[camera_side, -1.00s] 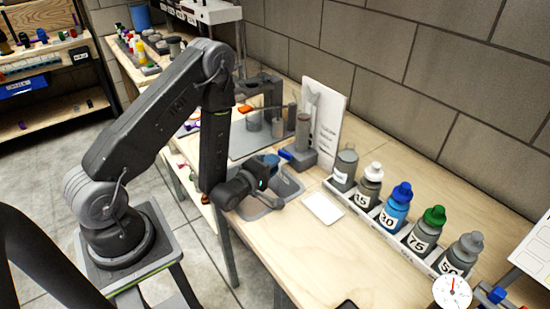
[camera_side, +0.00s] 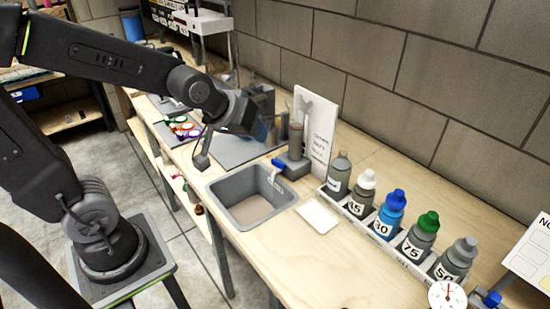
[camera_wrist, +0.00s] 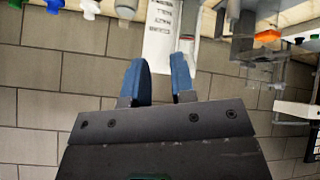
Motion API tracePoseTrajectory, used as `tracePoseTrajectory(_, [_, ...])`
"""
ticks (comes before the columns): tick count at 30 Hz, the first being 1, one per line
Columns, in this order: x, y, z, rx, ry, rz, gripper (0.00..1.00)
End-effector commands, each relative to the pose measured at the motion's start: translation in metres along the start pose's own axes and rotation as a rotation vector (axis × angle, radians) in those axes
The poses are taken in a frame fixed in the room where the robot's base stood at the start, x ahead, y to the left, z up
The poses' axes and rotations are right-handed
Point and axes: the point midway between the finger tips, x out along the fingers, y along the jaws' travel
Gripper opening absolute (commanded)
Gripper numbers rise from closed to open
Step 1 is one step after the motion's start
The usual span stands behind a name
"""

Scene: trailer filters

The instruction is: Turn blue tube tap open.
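The blue tap handle (camera_side: 278,164) sits low on the grey tube stand (camera_side: 296,165), beside the sink, in the side view. The upright tube (camera_side: 295,138) stands above it, in front of a white board. I cannot make out the blue tap in the wrist view. My gripper (camera_side: 268,132) is raised, left of the tube and above the tap, apart from both as far as I can tell. In the wrist view its two blue fingers (camera_wrist: 160,64) are spread with nothing between them.
A grey sink (camera_side: 222,192) lies in the bench in front of the tap. A white tray (camera_side: 318,216) and a rack of several capped bottles (camera_side: 391,214) stand to the right. The white board (camera_side: 318,122) is close behind the tube. Coloured rings (camera_side: 184,127) lie at left.

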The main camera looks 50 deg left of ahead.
Motion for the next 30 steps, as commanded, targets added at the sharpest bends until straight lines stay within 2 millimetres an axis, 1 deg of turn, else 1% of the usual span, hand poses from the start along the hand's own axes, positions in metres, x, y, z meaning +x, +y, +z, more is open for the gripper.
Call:
tracePoseTrajectory(1, [-0.010, 0.000, 0.002, 0.025, -0.021, -0.004, 0.23])
tracePoseTrajectory(7, [-0.037, -0.003, 0.013, 0.076, -0.123, -0.029, 0.23])
tracePoseTrajectory(13, [-0.053, -0.006, 0.013, 0.046, -0.233, -0.056, 0.23])
tracePoseTrajectory(16, [-0.054, -0.007, 0.005, -0.031, -0.303, -0.078, 0.23])
tracePoseTrajectory(20, [-0.045, -0.010, -0.010, -0.167, -0.376, -0.107, 0.23])
tracePoseTrajectory(23, [-0.034, -0.013, -0.022, -0.277, -0.419, -0.130, 0.23])
tracePoseTrajectory(26, [-0.018, -0.018, -0.037, -0.407, -0.460, -0.158, 0.23])
tracePoseTrajectory(29, [0.006, -0.028, -0.055, -0.571, -0.504, -0.194, 0.23])
tracePoseTrajectory(30, [0.018, -0.034, -0.062, -0.649, -0.523, -0.212, 0.23])
